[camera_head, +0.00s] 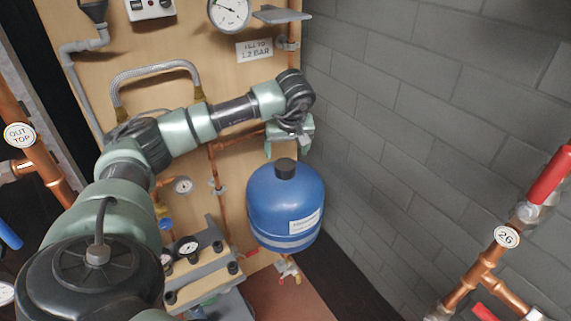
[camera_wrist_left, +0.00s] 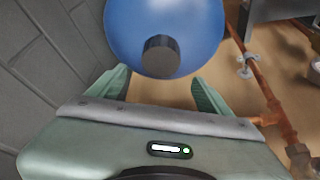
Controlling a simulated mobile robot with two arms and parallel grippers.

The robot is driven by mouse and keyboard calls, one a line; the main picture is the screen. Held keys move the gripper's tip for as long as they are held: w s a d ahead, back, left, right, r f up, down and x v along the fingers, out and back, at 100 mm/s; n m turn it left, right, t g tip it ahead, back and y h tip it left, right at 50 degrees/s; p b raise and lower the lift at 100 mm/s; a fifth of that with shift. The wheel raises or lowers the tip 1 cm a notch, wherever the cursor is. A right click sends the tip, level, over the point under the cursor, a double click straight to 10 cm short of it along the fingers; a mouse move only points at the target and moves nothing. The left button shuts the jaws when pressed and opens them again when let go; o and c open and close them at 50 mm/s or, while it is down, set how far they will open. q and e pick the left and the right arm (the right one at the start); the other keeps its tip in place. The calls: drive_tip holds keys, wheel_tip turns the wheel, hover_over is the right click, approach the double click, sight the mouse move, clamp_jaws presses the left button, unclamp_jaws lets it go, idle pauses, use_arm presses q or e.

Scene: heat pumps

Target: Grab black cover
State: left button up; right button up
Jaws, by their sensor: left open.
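The black cover (camera_head: 285,169) sits on top of the blue tank (camera_head: 284,208), right of centre in the head view. In the left wrist view the black cover (camera_wrist_left: 161,55) shows as a short dark cylinder on the blue tank (camera_wrist_left: 190,20). My left gripper (camera_head: 287,153) is above the tank, pointing down towards the cover. In the left wrist view its two green fingers (camera_wrist_left: 160,80) are spread wide, one on each side below the cover in the picture. Nothing is between the fingertips that I can see touching them. My right gripper is not in view.
A wooden panel (camera_head: 190,60) with copper pipes and a gauge (camera_head: 229,12) stands behind. A grey block wall (camera_head: 430,110) is at the right. A metal manifold (camera_head: 205,262) with black knobs is left of the tank. Copper pipes (camera_head: 470,277) stand at the right edge.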

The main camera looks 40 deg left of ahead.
sight(285, 164)
use_arm(q)
drive_tip(key=x, duration=0.2)
drive_tip(key=p+x, duration=0.1)
drive_tip(key=x, duration=0.3)
drive_tip(key=shift+s+d+f, duration=0.1)
drive_tip(key=shift+d+f, duration=0.05)
drive_tip(key=shift+f, duration=0.25)
drive_tip(key=c, duration=1.4)
drive_tip(key=shift+o, duration=0.2)
drive_tip(key=shift+r, duration=0.15)
